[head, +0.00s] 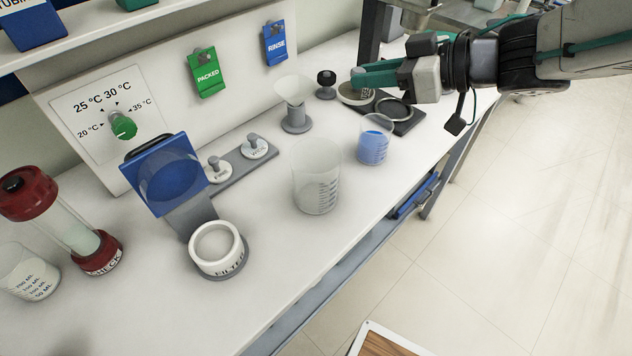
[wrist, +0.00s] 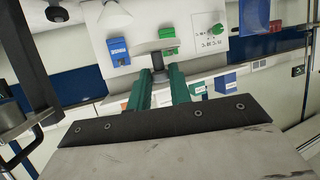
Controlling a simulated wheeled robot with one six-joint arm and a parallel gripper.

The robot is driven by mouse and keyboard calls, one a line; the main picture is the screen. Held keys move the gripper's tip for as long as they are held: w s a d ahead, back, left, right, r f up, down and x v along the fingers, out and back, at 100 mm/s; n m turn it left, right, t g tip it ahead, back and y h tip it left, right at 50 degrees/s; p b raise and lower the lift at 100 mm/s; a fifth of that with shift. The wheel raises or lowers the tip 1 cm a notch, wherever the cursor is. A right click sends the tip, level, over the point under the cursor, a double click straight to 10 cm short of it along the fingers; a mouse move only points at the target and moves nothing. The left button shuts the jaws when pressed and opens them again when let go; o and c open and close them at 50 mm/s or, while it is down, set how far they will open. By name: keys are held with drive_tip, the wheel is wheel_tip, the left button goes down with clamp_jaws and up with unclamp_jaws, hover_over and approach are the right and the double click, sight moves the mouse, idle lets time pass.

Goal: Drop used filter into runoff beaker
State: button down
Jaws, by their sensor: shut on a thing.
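My gripper (head: 372,80) is at the far right end of the bench, with its green fingers pointing left. Its fingers (wrist: 157,82) are shut on a small dark and grey piece (wrist: 157,47) in the wrist view. This looks like the used filter seen edge-on; the head view shows a round speckled disc with a pale rim (head: 356,95) just under the fingertips. A large clear beaker (head: 316,182) stands mid-bench and looks empty. A smaller beaker (head: 374,142) holds blue liquid. Another beaker (head: 28,275) is at the far left. I cannot tell which is the runoff beaker.
A dark tray (head: 405,122) with a round recess lies below my gripper. A funnel on a stand (head: 295,105) and a black knob (head: 326,80) are close by. A white filter ring (head: 217,246) and blue-lidded holder (head: 168,180) stand at left. The front bench strip is clear.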

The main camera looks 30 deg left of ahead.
drive_tip(key=s+a+r+n+g, duration=0.2)
drive_tip(key=s+n+g, duration=0.1)
drive_tip(key=s, duration=0.4)
drive_tip(key=shift+h, duration=0.3)
drive_tip(key=shift+s+d+f, duration=0.1)
drive_tip(key=shift+f, duration=1.35)
drive_tip(key=shift+d+f, duration=0.1)
drive_tip(key=shift+f, duration=1.3)
drive_tip(key=c, duration=1.2)
unclamp_jaws()
drive_tip(key=shift+d, duration=0.1)
drive_tip(key=v, duration=0.7)
drive_tip(key=shift+d+r, duration=0.1)
drive_tip(key=shift+d, duration=0.15)
